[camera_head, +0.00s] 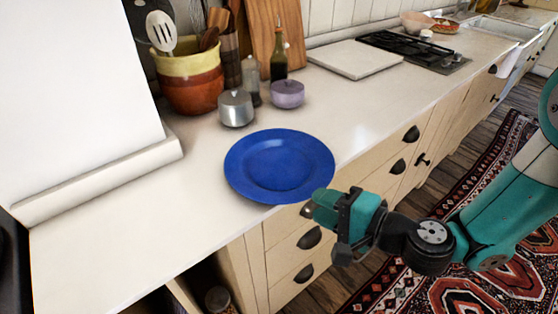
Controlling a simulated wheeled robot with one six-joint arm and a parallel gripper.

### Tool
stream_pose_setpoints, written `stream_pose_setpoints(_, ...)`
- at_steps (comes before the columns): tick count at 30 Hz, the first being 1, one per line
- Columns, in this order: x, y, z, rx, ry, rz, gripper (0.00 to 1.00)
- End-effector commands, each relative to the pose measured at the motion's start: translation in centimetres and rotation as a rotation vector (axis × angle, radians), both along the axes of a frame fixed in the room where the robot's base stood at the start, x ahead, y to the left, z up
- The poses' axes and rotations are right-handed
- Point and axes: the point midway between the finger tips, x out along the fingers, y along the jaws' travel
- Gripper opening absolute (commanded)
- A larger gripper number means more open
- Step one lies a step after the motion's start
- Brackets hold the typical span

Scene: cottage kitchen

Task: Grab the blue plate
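The blue plate (277,167) lies flat on the white countertop, close to its front edge. It is round, with a wide rim, and looks empty. My gripper (322,232) is in front of the counter, to the lower right of the plate and apart from it. My teal and black arm reaches in from the right. The fingers are seen at an angle, and I cannot tell whether they are open or shut. Nothing is visibly held.
Behind the plate stand a metal pot (236,108), a purple pot (288,94), a bottle (279,62) and a utensil crock (190,80). A white board (355,58) and a black stove (413,50) are farther back. The counter left of the plate (150,230) is clear. Drawers with dark handles (310,238) lie below.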

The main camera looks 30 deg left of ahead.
Motion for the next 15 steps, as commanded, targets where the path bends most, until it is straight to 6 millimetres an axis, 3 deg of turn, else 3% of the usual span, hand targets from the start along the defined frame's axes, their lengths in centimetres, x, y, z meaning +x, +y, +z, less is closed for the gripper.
stream_pose_setpoints(9,0.8,4.3,-0.2,0.0,-0.001,0.003,0.36)
stream_pose_setpoints(15,0.9,4.9,-0.5,0.0,0.0,0.0,0.36)
